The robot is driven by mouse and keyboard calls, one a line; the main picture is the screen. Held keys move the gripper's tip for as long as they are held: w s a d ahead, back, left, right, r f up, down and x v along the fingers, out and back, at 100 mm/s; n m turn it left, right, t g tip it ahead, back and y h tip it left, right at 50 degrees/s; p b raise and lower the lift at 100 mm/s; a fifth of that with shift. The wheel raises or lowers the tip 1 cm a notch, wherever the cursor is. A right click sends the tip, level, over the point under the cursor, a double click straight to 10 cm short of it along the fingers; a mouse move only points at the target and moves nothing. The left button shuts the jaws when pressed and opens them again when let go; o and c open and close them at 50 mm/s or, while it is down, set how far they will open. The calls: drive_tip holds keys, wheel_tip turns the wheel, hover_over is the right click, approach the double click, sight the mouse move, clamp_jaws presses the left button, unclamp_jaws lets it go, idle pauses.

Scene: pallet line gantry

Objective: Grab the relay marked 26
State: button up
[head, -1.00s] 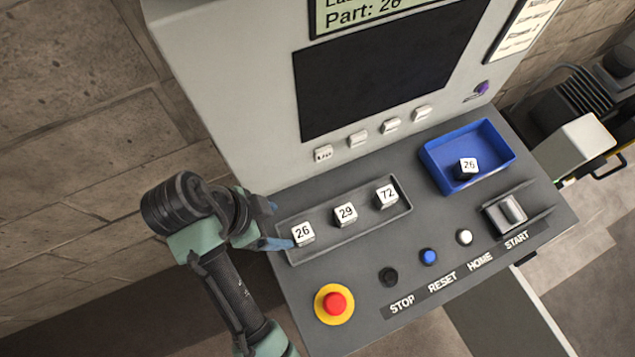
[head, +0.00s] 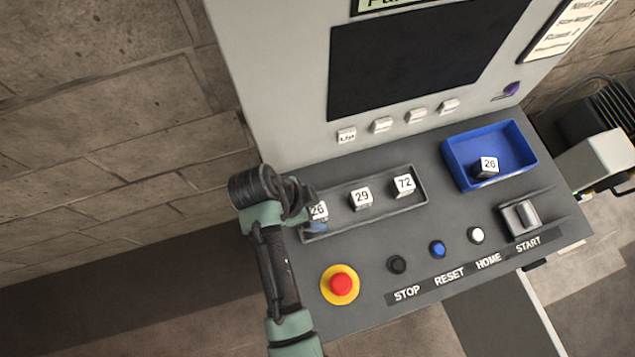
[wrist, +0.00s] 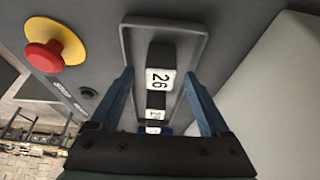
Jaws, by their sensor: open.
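The relay marked 26 (head: 319,211) is a small block with a white numbered face and a dark body, at the left end of a shallow grey tray (head: 420,199). In the head view my gripper partly covers it. In the wrist view the relay (wrist: 160,80) sits between the two blue fingers of my gripper (wrist: 157,85), which is open with a gap on both sides. Relays marked 29 (head: 361,198) and 72 (head: 404,185) stand farther right in the same tray. Another relay marked 26 (head: 487,167) lies in the blue bin (head: 462,182).
The red emergency button (head: 341,284) on its yellow ring is in front of the tray. Black (head: 397,265), blue (head: 438,249) and white (head: 477,235) buttons and a grey switch (head: 521,218) line the front. The upright panel with a dark screen (head: 400,70) rises behind.

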drive_tip(key=shift+x, duration=0.85)
clamp_jaws()
